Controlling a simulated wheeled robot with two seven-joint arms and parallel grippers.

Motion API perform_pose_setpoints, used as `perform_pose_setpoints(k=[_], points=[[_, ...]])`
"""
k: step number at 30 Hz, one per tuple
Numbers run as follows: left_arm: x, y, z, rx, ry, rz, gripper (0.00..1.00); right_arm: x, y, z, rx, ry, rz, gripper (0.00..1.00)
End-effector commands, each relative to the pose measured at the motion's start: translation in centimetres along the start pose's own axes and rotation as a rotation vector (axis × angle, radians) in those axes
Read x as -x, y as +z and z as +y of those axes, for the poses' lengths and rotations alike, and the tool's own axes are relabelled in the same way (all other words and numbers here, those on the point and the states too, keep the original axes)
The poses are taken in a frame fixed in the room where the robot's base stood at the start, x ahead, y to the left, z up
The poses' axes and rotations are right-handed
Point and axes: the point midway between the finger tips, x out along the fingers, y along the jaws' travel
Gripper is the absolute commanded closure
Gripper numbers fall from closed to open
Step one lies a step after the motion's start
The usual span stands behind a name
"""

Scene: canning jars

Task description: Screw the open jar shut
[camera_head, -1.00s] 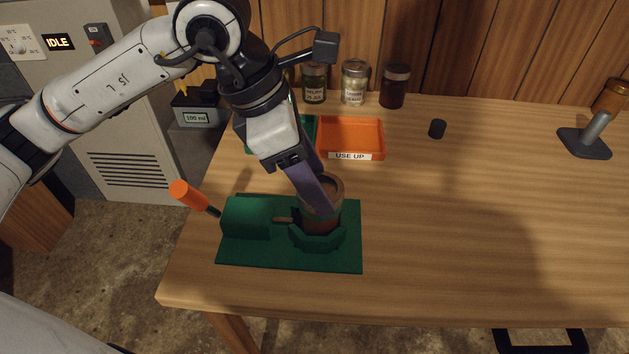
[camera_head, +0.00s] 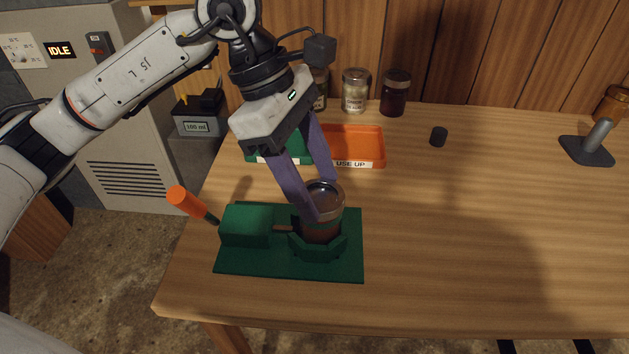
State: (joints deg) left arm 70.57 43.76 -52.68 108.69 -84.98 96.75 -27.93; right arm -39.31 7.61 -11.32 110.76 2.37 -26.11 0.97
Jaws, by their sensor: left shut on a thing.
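The jar (camera_head: 322,231) stands upright in the green holder (camera_head: 318,248) on the green base plate (camera_head: 290,267), near the table's front left. Its contents look reddish brown. A shiny, greyish round lid (camera_head: 325,192) shows at its top; I cannot tell how tightly it sits. My left gripper (camera_head: 322,198) reaches down from above, with its purple fingers on either side of the jar's top, shut on the lid. The near finger hides part of the jar's left side. My right gripper is not in view.
An orange-handled tool (camera_head: 186,201) sticks out left of the green block (camera_head: 246,225). Behind are an orange "USE UP" tray (camera_head: 358,140), a green tray (camera_head: 262,154) and several jars. The right tabletop is mostly clear.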

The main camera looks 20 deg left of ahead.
Motion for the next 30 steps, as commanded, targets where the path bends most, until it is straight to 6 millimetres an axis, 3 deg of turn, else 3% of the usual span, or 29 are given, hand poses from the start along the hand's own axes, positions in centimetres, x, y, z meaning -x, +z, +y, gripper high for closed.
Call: perform_pose_setpoints(k=[7, 18, 30], points=[[0.14, 0.14, 0.14, -0.023, -0.005, -0.003, 0.72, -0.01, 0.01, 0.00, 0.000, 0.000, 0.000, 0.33], [0.13, 0.23, 0.44, -0.360, -0.144, -0.003, 0.72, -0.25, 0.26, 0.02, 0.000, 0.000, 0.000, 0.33], [0.09, 0.31, 0.52, -0.439, -0.177, -0.004, 0.72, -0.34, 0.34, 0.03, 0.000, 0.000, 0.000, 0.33]])
